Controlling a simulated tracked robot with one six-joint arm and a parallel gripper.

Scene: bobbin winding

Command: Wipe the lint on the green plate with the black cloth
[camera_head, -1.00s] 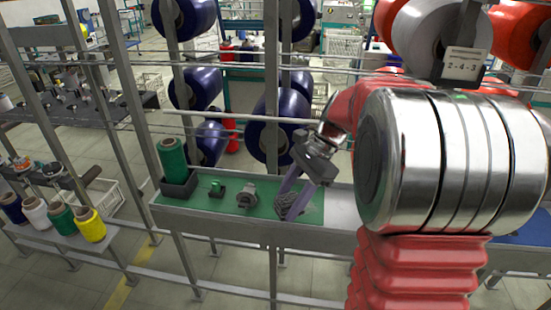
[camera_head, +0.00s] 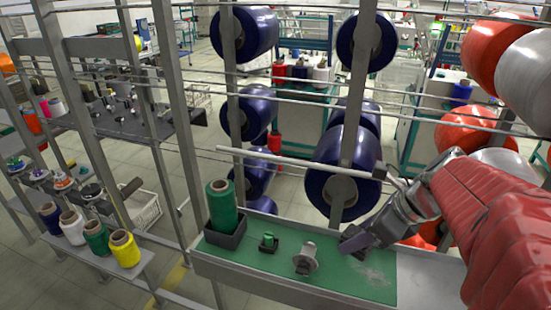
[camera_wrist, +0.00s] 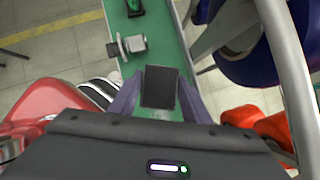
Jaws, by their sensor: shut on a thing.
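The green plate (camera_head: 250,265) lies flat on the grey shelf, and it also shows in the wrist view (camera_wrist: 172,40). A pale grey patch of lint (camera_head: 372,272) lies on the plate's right part in the head view. My gripper (camera_head: 358,238) is over the plate, just up and left of the lint. In the wrist view its two fingers (camera_wrist: 158,95) are shut on the black cloth (camera_wrist: 160,87), a dark rectangle between them. Whether the cloth touches the plate I cannot tell.
A grey metal bobbin part (camera_head: 306,258), a small green part (camera_head: 268,242) and a green thread cone (camera_head: 221,205) in a black holder stand left of my gripper. A pale rod (camera_head: 290,161) and large blue spools (camera_head: 345,170) are behind the plate.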

